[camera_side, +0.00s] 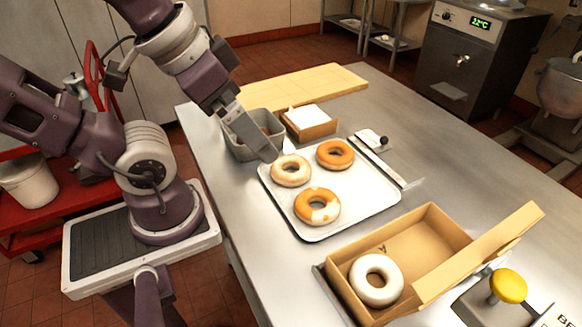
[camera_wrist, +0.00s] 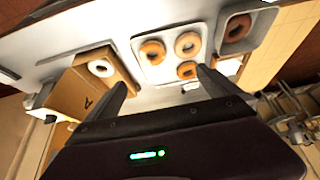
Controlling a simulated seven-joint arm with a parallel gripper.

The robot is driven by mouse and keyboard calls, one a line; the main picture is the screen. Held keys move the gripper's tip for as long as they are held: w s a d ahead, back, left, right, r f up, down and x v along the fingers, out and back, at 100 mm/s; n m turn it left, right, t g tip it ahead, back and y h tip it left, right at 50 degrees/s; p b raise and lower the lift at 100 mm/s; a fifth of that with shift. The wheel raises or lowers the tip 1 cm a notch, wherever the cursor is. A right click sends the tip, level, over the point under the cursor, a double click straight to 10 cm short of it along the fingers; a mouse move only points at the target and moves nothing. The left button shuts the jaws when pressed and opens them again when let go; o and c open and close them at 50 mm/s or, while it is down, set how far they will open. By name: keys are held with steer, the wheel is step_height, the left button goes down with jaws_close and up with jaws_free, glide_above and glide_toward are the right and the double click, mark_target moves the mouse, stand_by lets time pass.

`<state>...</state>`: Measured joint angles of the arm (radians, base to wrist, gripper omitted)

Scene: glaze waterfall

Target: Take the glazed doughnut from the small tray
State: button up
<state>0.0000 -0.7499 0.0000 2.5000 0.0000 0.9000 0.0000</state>
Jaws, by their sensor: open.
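The shallow white tray (camera_side: 350,202) holds three doughnuts. A pale-glazed doughnut (camera_side: 290,170) lies at the near-bin corner, a plain brown doughnut (camera_side: 335,154) at the back, and a partly glazed one (camera_side: 317,206) at the front. In the wrist view these are the pale one (camera_wrist: 188,44), the brown one (camera_wrist: 187,70) and the partly glazed one (camera_wrist: 153,50). My gripper (camera_side: 264,150) is open and empty, in the air above the grey bin's edge, beside the pale doughnut in the side view. Both fingers show in the wrist view (camera_wrist: 161,80).
A grey metal bin (camera_side: 240,150) holds something brown, ring-shaped in the wrist view (camera_wrist: 237,27). A cardboard box (camera_side: 425,222) with its lid open holds a white-glazed doughnut (camera_side: 376,279). A small box of white paper (camera_side: 309,118), a scraper (camera_side: 372,139) and a board (camera_side: 300,87) surround the tray.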

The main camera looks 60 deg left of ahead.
steer(key=shift+c, duration=0.2)
steer(key=shift+c, duration=0.6)
steer(key=m+g+y, duration=0.4)
steer(key=m+y, duration=0.7)
steer(key=m, duration=0.6)
glide_above(290, 178)
steer(key=s, duration=0.7)
step_height(290, 178, down, 13)
steer(key=w+d+f+m+t, duration=0.1)
steer(key=m, duration=0.1)
steer(key=w+f+m+t, duration=0.1)
steer(key=w+m+t, duration=0.1)
steer(key=w+d+f+m+t, duration=0.1)
steer(key=m+t, duration=0.1)
steer(key=m, duration=0.1)
steer(key=shift+w+d+f+y, duration=0.25)
steer(key=shift+d+f+y, duration=0.05)
steer(key=shift+d, duration=0.05)
steer(key=shift+w+f+t, duration=0.25)
steer(key=shift+t, duration=0.05)
steer(key=w+a+f, duration=0.2)
steer(key=a, duration=0.1)
steer(key=w+a+f, duration=0.1)
steer(key=f, duration=0.1)
steer(key=shift+a, duration=0.3)
steer(key=shift+m, duration=0.3)
steer(key=c, duration=1.1)
